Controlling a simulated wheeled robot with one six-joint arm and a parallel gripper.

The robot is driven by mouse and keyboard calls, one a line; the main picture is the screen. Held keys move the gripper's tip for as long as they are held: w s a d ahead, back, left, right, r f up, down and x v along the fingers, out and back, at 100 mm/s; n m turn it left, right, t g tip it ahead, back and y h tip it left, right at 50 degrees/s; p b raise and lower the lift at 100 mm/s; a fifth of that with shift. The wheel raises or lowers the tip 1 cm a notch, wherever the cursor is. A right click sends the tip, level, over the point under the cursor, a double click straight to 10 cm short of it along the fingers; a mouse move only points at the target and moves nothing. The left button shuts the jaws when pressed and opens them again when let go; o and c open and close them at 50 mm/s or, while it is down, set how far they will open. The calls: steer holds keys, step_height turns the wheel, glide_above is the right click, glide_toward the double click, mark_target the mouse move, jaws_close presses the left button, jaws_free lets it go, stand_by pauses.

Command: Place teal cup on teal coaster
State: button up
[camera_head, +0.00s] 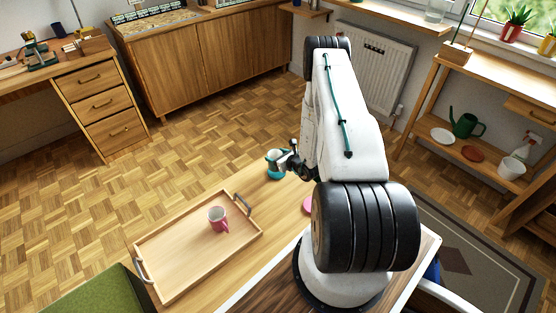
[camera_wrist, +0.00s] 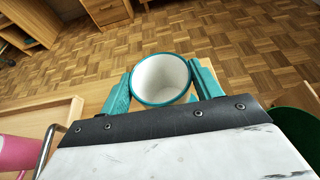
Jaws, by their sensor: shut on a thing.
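The teal cup (camera_wrist: 160,79), with a white inside and teal rim, sits between the two teal fingers of my gripper (camera_wrist: 161,72) in the wrist view. My gripper is shut on it. In the head view the cup (camera_head: 274,155) is at the far end of the wooden table, left of my gripper (camera_head: 283,158). A teal patch (camera_head: 275,174) shows just below the cup; I cannot tell whether it is the teal coaster or the cup's lower part. Whether the cup touches the surface is unclear.
A wooden tray (camera_head: 182,266) with metal handles holds a pink mug (camera_head: 217,219) on the table, left of my arm. A pink disc (camera_head: 308,204) lies beside my arm, partly hidden. A green seat (camera_head: 88,292) is at the lower left. Shelves (camera_head: 480,150) stand at the right.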

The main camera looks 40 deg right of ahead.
steer(key=shift+w+d, duration=0.35)
steer(key=shift+d, duration=0.15)
steer(key=shift+d+f, duration=0.1)
steer(key=shift+f, duration=1.7)
steer(key=shift+f, duration=0.1)
steer(key=o, duration=1.1)
steer(key=shift+o, duration=0.2)
